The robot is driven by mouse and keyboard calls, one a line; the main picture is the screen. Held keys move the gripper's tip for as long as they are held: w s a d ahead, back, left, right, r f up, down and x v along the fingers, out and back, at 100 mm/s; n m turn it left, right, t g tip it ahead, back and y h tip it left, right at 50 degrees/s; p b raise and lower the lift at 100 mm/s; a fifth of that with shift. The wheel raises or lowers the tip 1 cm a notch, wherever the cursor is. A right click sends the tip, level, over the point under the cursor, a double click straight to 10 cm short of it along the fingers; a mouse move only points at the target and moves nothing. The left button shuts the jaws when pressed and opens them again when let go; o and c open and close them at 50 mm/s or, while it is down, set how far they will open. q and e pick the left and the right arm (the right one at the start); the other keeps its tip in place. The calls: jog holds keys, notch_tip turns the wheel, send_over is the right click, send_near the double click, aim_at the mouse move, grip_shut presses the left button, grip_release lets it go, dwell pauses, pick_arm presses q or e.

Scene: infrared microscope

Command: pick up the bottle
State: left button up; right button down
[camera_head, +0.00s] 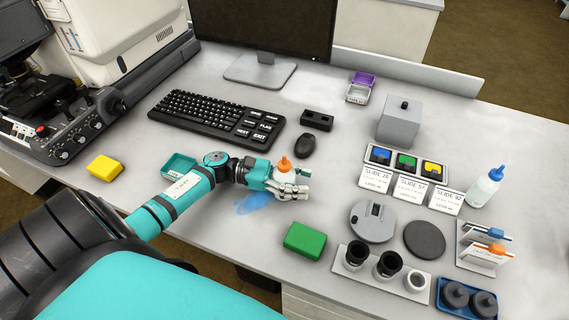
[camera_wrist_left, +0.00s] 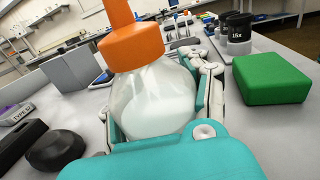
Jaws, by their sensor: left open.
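A clear bottle with an orange cap (camera_head: 284,165) and whitish contents stands upright on the table at my left gripper (camera_head: 297,186). In the left wrist view the bottle (camera_wrist_left: 155,98) fills the middle, between the fingers of the left gripper (camera_wrist_left: 163,100). The fingers are open around it, one on each side; whether either touches it I cannot tell. In the head view the gripper hides most of the bottle body. A second bottle with a blue cap (camera_head: 485,186) stands at the right, beside the slide labels. My right gripper is not in view.
A green block (camera_head: 305,241) lies just in front of the gripper. A mouse (camera_head: 305,146) and keyboard (camera_head: 220,117) are behind it. A teal tray (camera_head: 179,165) is left. Eyepieces (camera_head: 388,264) and a grey disc (camera_head: 373,221) stand to the right.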

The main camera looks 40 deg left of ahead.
pick_arm(q)
grip_shut()
jog(key=shift+r, duration=0.1)
dwell(0.4)
